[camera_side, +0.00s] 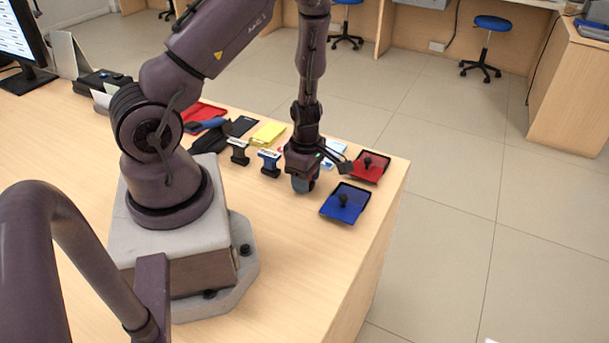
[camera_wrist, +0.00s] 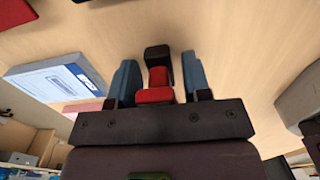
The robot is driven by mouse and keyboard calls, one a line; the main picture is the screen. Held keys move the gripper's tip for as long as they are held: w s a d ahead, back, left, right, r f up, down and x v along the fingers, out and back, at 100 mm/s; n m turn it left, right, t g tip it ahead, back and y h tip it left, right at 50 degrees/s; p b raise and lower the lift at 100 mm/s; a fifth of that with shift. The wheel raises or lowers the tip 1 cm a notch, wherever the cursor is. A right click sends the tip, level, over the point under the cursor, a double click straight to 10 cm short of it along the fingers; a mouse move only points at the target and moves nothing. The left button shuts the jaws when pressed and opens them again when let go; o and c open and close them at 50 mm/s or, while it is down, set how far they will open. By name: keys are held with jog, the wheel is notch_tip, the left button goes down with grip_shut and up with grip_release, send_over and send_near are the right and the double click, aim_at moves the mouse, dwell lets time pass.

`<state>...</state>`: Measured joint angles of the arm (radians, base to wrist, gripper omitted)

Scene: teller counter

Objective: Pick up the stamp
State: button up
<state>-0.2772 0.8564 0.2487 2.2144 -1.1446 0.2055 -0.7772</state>
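A small red and black stamp (camera_wrist: 158,76) shows in the wrist view between the two blue-grey fingers of my gripper (camera_wrist: 160,80). The fingers are apart, one on each side of the stamp. A gap shows at the right finger; the left finger is very close to the stamp, and I cannot tell whether it touches. In the side view my gripper (camera_side: 303,184) points down, low over the counter, and hides most or all of this stamp. Two other stamps stand to its left: one with a blue base (camera_side: 269,163) and a black one (camera_side: 238,153).
On the counter (camera_side: 290,240), a blue ink pad (camera_side: 335,209) and a red ink pad (camera_side: 374,175) lie right of my gripper, near the edge. A yellow pad (camera_side: 267,133), black items and a red folder (camera_side: 203,112) lie behind. A white-and-blue box (camera_wrist: 55,80) shows in the wrist view.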

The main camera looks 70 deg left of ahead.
jog(key=c, duration=0.7)
jog(key=shift+r, duration=0.15)
notch_tip(320, 180, up, 10)
jog(key=shift+f, duration=0.1)
